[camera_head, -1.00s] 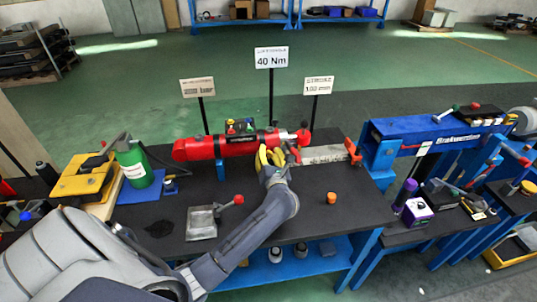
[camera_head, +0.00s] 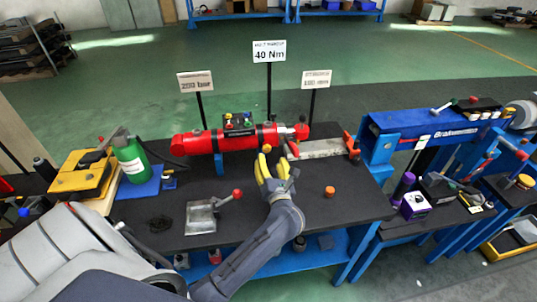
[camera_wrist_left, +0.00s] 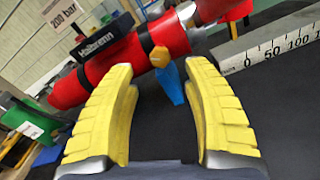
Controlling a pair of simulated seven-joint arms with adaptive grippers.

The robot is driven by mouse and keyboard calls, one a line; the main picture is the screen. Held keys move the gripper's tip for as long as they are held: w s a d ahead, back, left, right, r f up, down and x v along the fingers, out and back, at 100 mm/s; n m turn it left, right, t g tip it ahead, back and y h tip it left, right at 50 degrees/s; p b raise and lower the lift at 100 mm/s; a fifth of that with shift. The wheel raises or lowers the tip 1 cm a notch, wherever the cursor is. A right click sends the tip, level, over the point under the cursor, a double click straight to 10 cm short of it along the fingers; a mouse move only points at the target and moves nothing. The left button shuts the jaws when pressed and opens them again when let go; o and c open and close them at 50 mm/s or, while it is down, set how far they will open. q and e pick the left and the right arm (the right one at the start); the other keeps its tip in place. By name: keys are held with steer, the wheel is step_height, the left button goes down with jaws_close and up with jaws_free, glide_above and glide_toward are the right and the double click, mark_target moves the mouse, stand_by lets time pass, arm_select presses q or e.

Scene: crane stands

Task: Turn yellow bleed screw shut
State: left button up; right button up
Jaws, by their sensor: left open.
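The yellow bleed screw (camera_wrist_left: 159,57) is a small orange-yellow knob on the near side of the red cylinder (camera_wrist_left: 112,58), above a blue support. It shows small in the head view (camera_head: 266,148), just beyond my left fingertips. The red cylinder also lies across the bench in the head view (camera_head: 197,143). My left gripper (camera_head: 272,160) has yellow ribbed fingers and is open, with nothing between them. In the wrist view my left gripper (camera_wrist_left: 158,68) has its fingers either side of the screw in the picture; whether they touch it cannot be told. My right gripper is not in view.
A steel scale (camera_head: 322,148) runs right of the cylinder. A grey vise-like block with a red-knobbed lever (camera_head: 203,216) and an orange cap (camera_head: 329,191) stand on the black bench (camera_head: 300,215). A green bottle (camera_head: 131,160) is at left. Signs on posts (camera_head: 269,51) rise behind.

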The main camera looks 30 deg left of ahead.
arm_select(q)
steer(key=shift+v, duration=2.15)
steer(key=shift+r, duration=0.1)
